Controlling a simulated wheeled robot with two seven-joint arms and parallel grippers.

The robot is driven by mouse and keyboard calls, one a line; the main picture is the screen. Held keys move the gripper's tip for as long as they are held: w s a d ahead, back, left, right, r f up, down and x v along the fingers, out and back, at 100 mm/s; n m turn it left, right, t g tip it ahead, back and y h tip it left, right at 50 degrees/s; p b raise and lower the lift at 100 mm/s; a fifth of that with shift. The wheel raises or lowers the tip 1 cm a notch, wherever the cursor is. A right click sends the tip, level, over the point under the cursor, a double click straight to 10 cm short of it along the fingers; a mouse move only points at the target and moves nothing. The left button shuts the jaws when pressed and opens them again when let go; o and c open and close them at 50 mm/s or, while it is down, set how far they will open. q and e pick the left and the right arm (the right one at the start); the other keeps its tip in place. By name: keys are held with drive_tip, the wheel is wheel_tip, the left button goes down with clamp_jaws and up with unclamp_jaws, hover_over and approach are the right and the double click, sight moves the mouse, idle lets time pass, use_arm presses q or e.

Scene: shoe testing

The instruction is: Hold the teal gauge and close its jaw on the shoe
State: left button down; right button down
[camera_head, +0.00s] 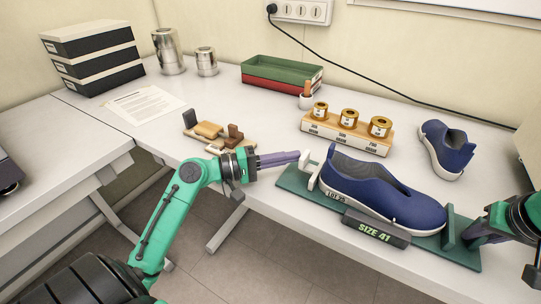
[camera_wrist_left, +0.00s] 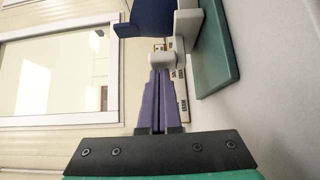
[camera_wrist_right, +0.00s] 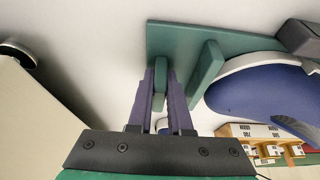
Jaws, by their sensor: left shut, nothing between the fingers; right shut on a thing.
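The teal gauge (camera_head: 462,256) lies along the table's front with the navy shoe (camera_head: 405,203) on it. In the head view the white jaw (camera_head: 308,172) stands at its left end, close to the shoe; I cannot tell whether they touch. My left gripper (camera_head: 300,157) is shut and empty, its tips at the jaw's white knob; the left wrist view shows them (camera_wrist_left: 160,72) right by the knob (camera_wrist_left: 167,60). My right gripper (camera_wrist_right: 159,74) is shut on a teal upright at the gauge's right end. A teal block (camera_wrist_right: 207,76) stands between it and the shoe.
A "SIZE 41" block (camera_head: 376,229) sits at the gauge's front edge. Behind stand a rack of gold weights (camera_head: 346,135), a second navy shoe (camera_head: 447,149) and wooden pieces (camera_head: 217,134).

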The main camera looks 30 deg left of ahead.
use_arm(q)
drive_tip(key=a, duration=0.4)
drive_tip(key=shift+a, duration=0.15)
use_arm(e)
drive_tip(key=shift+a, duration=0.2)
use_arm(q)
drive_tip(key=v, duration=0.9)
drive_tip(key=shift+s+a, duration=0.2)
drive_tip(key=shift+s, duration=0.15)
use_arm(e)
drive_tip(key=shift+d, duration=0.1)
drive_tip(key=c, duration=0.8)
unclamp_jaws()
drive_tip(key=shift+o, duration=0.2)
drive_tip(key=v, duration=1.2)
